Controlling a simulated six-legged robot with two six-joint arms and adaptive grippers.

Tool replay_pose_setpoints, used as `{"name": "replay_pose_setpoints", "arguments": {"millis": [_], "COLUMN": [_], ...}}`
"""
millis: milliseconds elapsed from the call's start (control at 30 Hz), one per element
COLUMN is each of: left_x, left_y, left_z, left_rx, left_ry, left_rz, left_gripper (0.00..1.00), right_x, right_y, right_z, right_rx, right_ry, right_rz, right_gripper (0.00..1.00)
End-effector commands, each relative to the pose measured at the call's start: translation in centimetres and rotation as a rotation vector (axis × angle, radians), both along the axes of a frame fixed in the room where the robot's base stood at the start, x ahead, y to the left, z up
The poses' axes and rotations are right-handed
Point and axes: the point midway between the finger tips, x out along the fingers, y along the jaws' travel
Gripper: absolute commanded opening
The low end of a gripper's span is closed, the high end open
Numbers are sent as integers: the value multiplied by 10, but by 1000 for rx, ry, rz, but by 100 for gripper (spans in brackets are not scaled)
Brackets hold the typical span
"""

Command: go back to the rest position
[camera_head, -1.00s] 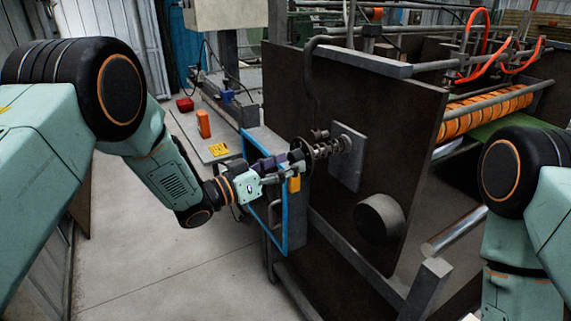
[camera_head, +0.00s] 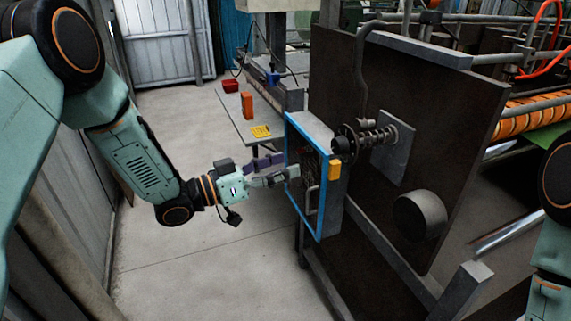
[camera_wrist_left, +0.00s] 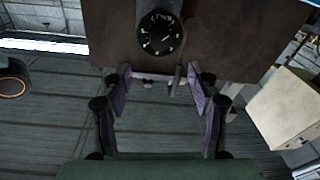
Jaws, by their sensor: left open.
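My left gripper (camera_head: 277,169) is open and empty in the head view, left of the machine and just in front of the blue-framed box on its side. In the left wrist view its two fingers (camera_wrist_left: 160,105) stand apart with nothing between them. Beyond them shows a dark plate with a round, dark, flanged part (camera_wrist_left: 160,33). My right arm shows at the right edge of the head view, but its gripper is out of the picture.
The blue-framed box (camera_head: 293,150) is on the dark machine side plate (camera_head: 350,85), close to my left fingers. A spring-like shaft (camera_head: 368,137) and a round drum (camera_head: 420,215) stick out. A bench (camera_head: 236,118) holds an orange block (camera_head: 247,104) and a red bin (camera_head: 231,86). Floor at left is clear.

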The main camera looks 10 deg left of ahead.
Motion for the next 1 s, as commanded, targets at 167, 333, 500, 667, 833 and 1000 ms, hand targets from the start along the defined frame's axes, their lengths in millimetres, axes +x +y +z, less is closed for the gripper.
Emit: {"name": "replay_pose_setpoints", "arguments": {"millis": [167, 333, 500, 667, 833, 1000], "left_x": [0, 9, -11, -67, -147, -241], "left_y": [0, 11, 32, 46, 58, 70], "left_z": [0, -21, -108, -199, -277, -337], "left_rx": [1, 83, 219, 346, 478, 610], "left_ry": [-1, 40, 307, 584, 862, 1128], "left_rz": [0, 95, 312, 432, 507, 557], "left_gripper": [60, 60, 60, 60, 60, 60], "right_x": [0, 0, 0, 0, 0, 0], "right_y": [0, 0, 0, 0, 0, 0], "right_z": [0, 0, -10, -27, -47, -69], "right_rx": [0, 0, 0, 0, 0, 0], "right_ry": [0, 0, 0, 0, 0, 0], "right_rz": [0, 0, 0, 0, 0, 0], "right_gripper": [40, 40, 40, 40, 40, 40]}}
